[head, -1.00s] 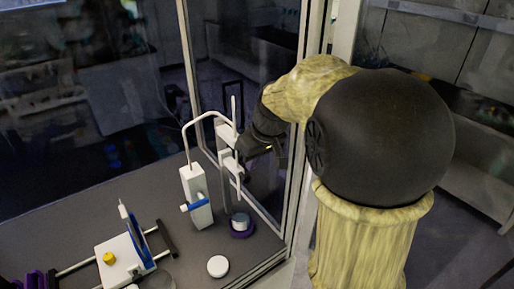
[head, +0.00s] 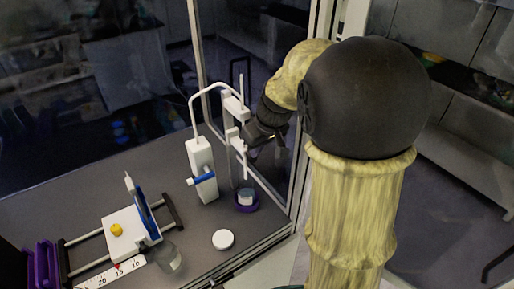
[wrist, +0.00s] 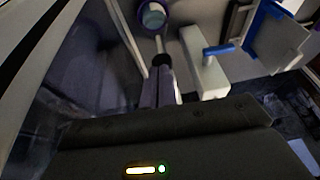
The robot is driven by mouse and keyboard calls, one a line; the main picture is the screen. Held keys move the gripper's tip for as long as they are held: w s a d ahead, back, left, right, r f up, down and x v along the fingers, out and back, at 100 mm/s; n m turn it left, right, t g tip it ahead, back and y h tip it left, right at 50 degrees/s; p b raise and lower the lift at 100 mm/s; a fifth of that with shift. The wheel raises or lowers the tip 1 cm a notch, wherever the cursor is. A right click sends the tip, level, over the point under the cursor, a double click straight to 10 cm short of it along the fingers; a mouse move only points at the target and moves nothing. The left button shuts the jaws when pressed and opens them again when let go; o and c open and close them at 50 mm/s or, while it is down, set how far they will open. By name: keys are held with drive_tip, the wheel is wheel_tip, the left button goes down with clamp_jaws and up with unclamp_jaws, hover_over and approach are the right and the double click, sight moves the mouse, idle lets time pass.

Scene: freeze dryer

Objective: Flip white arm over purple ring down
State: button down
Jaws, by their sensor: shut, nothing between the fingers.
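The purple ring (head: 246,203) sits on the dark floor of the glass-walled cabinet, around a small pale vessel; it also shows at the top of the wrist view (wrist: 153,16). Above it stands a slim white upright with short white arm pieces (head: 234,136). The lower piece points down toward the ring, with a gap between them. My gripper (head: 259,137) is just right of this white arm; contact is unclear. In the wrist view my shut, empty fingers (wrist: 158,88) are close together beside a thin white rod, with the ring beyond them.
A white block (head: 202,168) with a blue-handled valve and bent tube stands left of the ring. A round white cap (head: 223,239) lies in front. A white device with a yellow knob (head: 116,229) sits on rails at left. A cabinet frame post stands close to my arm.

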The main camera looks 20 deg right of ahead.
wheel_tip(320, 180, down, 11)
drive_tip(key=b, duration=0.9)
drive_tip(key=shift+s, duration=0.1)
drive_tip(key=p+v, duration=0.5)
drive_tip(key=v, duration=0.5)
drive_tip(key=shift+r+p, duration=0.2)
drive_tip(key=shift+p, duration=0.15)
drive_tip(key=shift+d+f, duration=0.1)
